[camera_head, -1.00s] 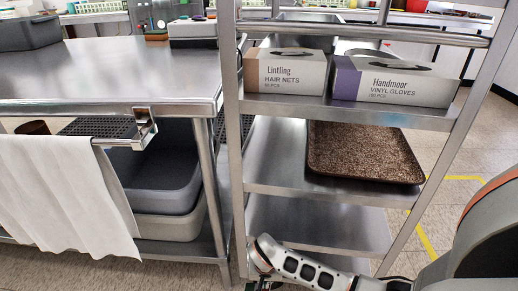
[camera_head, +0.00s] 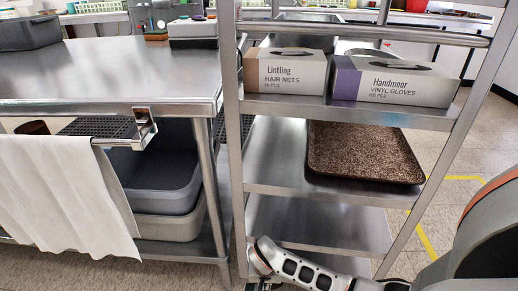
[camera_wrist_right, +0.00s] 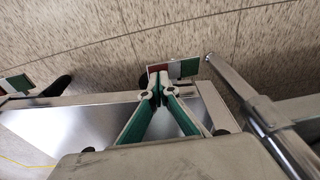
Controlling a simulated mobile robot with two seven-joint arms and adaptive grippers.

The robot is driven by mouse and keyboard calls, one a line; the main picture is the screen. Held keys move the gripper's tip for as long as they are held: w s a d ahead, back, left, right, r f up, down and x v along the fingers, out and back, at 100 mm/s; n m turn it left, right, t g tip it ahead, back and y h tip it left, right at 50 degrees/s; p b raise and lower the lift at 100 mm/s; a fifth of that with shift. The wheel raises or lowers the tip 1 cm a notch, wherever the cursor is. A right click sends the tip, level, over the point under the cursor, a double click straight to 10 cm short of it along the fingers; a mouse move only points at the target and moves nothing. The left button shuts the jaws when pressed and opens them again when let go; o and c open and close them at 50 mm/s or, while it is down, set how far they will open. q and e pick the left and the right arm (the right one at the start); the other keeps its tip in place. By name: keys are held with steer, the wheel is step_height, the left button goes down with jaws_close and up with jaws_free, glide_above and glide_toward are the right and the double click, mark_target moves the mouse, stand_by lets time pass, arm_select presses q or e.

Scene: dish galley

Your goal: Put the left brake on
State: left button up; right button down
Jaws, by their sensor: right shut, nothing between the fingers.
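The left brake (camera_wrist_right: 188,68) is a small plate with red, white and green parts at the cart's corner, near a metal leg in the right wrist view. My right gripper (camera_wrist_right: 160,86) is shut and empty, and its tips overlap the red and white side of the plate. I cannot tell whether they touch it. In the head view my right gripper (camera_head: 264,286) is low at the cart's left post, mostly cut off by the bottom edge. The cart (camera_head: 320,222) stands upright. The left brake is out of sight there. My left gripper is not in view.
A second coloured plate (camera_wrist_right: 17,84) sits at the cart's other corner. A steel table (camera_head: 110,85) with a hanging towel (camera_head: 62,195) and tubs (camera_head: 165,180) is close on the left. The cart holds two boxes (camera_head: 395,82) and a brown tray (camera_head: 362,152).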

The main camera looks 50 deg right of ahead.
steer(key=shift+f, duration=0.65)
steer(key=shift+r, duration=0.1)
steer(key=shift+w+r+p, duration=0.15)
steer(key=shift+r+p, duration=0.2)
steer(key=shift+r, duration=0.1)
steer(key=shift+r+p, duration=0.75)
steer(key=shift+r, duration=0.25)
steer(key=shift+r+p, duration=1.25)
steer(key=shift+r, duration=0.5)
steer(key=shift+r+p, duration=0.3)
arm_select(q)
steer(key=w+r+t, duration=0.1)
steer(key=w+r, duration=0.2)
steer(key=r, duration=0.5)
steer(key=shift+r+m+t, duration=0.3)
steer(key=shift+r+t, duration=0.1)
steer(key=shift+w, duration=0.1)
arm_select(e)
steer(key=shift+s+f, duration=0.1)
steer(key=shift+s, duration=0.1)
